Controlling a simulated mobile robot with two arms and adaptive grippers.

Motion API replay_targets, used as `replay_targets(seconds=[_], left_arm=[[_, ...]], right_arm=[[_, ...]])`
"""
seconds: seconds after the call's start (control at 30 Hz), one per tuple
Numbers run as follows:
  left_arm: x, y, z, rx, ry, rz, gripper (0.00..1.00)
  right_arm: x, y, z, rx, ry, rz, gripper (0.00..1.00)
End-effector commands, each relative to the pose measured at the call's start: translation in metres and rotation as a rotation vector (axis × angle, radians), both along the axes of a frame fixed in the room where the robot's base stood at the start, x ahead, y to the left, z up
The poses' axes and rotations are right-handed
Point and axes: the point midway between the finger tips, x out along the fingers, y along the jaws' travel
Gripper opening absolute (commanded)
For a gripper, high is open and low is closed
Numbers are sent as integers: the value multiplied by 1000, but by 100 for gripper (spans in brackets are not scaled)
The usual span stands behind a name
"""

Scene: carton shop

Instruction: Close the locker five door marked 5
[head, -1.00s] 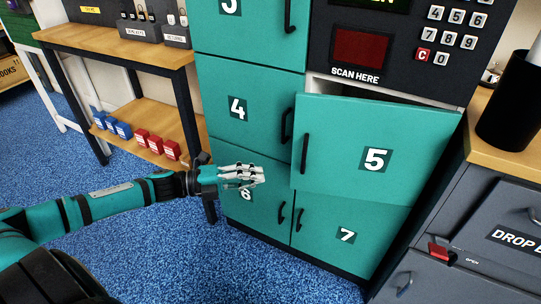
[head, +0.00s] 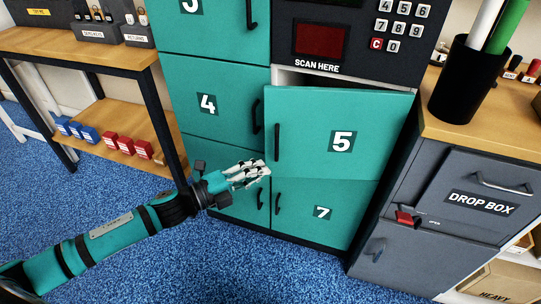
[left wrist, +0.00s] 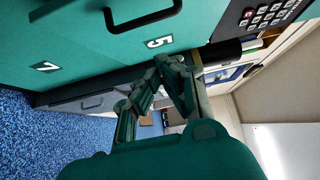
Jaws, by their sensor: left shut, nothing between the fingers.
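The teal locker five door (head: 340,140), marked 5, stands ajar in the head view. A dark gap shows along its top edge, and its black handle (head: 278,141) is on its left side. The door also shows in the left wrist view (left wrist: 115,40), with its 5 sideways. My left gripper (head: 262,172) is shut and empty. In the head view it appears at the door's lower left corner, in front of locker six; I cannot tell whether it touches the door. My right gripper is not in view.
Locker four (head: 210,100) is left of the door and locker seven (head: 318,215) is below it; both look shut. A grey drop box cabinet (head: 430,205) stands close on the right. A wooden shelf unit (head: 110,148) is at the left. Blue carpet is clear in front.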

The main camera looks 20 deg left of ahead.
Motion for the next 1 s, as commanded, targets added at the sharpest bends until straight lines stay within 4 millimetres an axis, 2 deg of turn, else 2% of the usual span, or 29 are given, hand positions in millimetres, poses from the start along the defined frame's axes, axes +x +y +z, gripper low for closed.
replay_targets(seconds=[0.13, 0.4, 0.87, 1.0], left_arm=[[22, -19, 2, -1, -4, -1, 0], [54, -16, 0, 0, -1, 0, 0], [59, -15, -1, 0, 0, -2, 0], [70, -12, -1, 0, -4, -25, 0]], right_arm=[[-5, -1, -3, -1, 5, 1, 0], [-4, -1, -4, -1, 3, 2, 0], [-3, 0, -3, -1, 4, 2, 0], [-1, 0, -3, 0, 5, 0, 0]])
